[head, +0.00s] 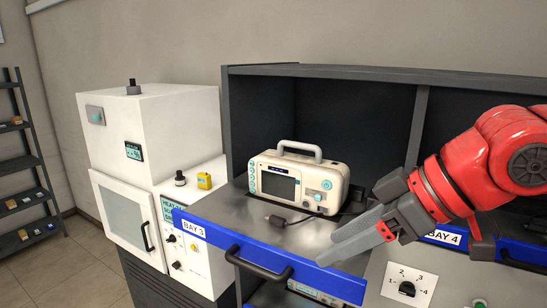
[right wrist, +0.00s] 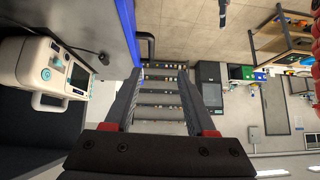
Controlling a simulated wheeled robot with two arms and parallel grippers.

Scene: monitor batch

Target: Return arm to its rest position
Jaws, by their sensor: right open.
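My right gripper (head: 328,248) comes in from the right on its red arm, above the front of the Bay 3 drawer (head: 240,215). It is open, with nothing between its fingers, as the right wrist view also shows (right wrist: 161,72). A cream monitor (head: 298,184) with a carry handle and a dark screen stands upright on the drawer, behind and left of the fingers and apart from them. In the right wrist view the monitor (right wrist: 45,75) appears sideways at the left. My left gripper is not in view.
A dark shelf unit (head: 328,70) surrounds the drawer bays, with blue fronts and black handles (head: 258,264). A rotary dial panel (head: 408,284) is below Bay 4. A white cabinet (head: 150,130) stands at the left. A cable with a plug (head: 276,220) lies on the drawer.

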